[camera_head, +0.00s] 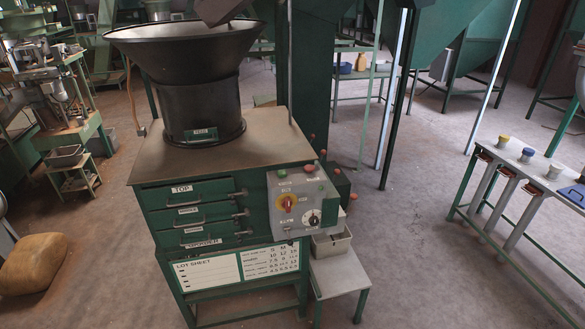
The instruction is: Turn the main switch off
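The likely main switch is a red rotary knob on a yellow plate (287,203). It sits at the left of the grey control panel (277,225) on the front right corner of the green machine cabinet (165,223). The knob's exact angle is too small to read. A black knob on a white dial (314,218) is to its lower right on the same panel. Neither of my grippers is in view, and nothing covers the red knob.
A large dark hopper (185,60) stands on the cabinet. Labelled drawers (190,214) are left of the panel. A low stand (340,275) with a metal bin (331,244) is below right. A bench (530,168) is at right. Floor between is clear; a sack (33,264) lies left.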

